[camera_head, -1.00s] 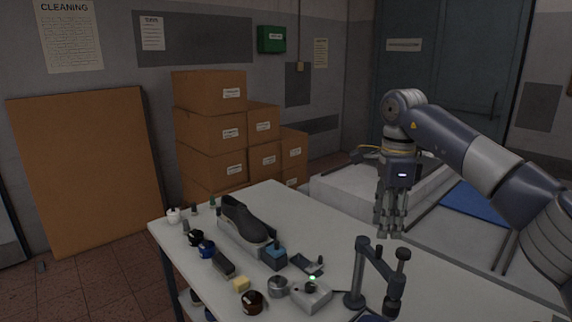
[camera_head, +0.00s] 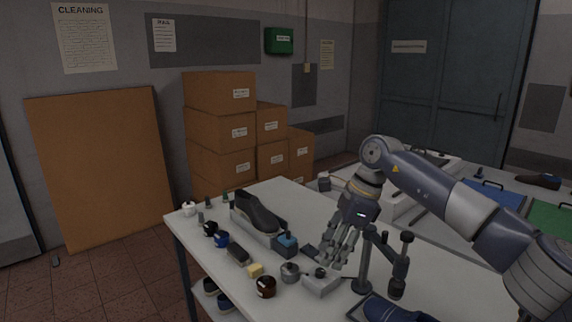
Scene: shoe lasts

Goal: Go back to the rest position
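My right gripper (camera_head: 335,256) hangs tilted over the table's middle, at the end of my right arm coming in from the right. Its fingers look spread apart, and I see nothing held between them. It is just left of a dark upright stand (camera_head: 364,262) and overlaps the small grey box device (camera_head: 321,285) in the picture; I cannot tell whether they touch. My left gripper is not in view.
The white table (camera_head: 300,192) holds a dark shoe (camera_head: 257,212), a blue brush-like block (camera_head: 285,243), several jars and a yellow block (camera_head: 255,270). A blue shoe (camera_head: 392,312) lies at the front edge. Stacked cartons (camera_head: 220,130) stand behind.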

